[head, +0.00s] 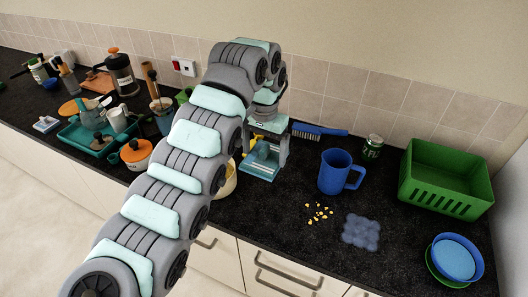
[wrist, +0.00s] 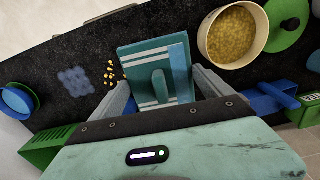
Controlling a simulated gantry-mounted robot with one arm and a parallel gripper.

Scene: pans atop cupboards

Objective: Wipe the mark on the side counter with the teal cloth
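The teal cloth (wrist: 146,57), with pale stripes, a blue band and a raised fold in its middle, lies on the black counter. It also shows below my gripper in the head view (head: 259,169). My gripper (wrist: 165,84) is open, with its fingers spread on either side of the fold; I cannot tell whether they touch the cloth. The mark is a bluish-grey blotchy patch (head: 361,232) to the right of the cloth in the head view. In the wrist view the mark (wrist: 75,80) lies left of the cloth.
Yellow crumbs (head: 319,212) lie between cloth and mark. A blue mug (head: 336,172), a green can (head: 373,146) and a blue brush (head: 318,130) stand or lie behind. A green crate (head: 444,180) and blue bowl (head: 456,259) are at right. A pan of yellow food (wrist: 232,36) is near the cloth.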

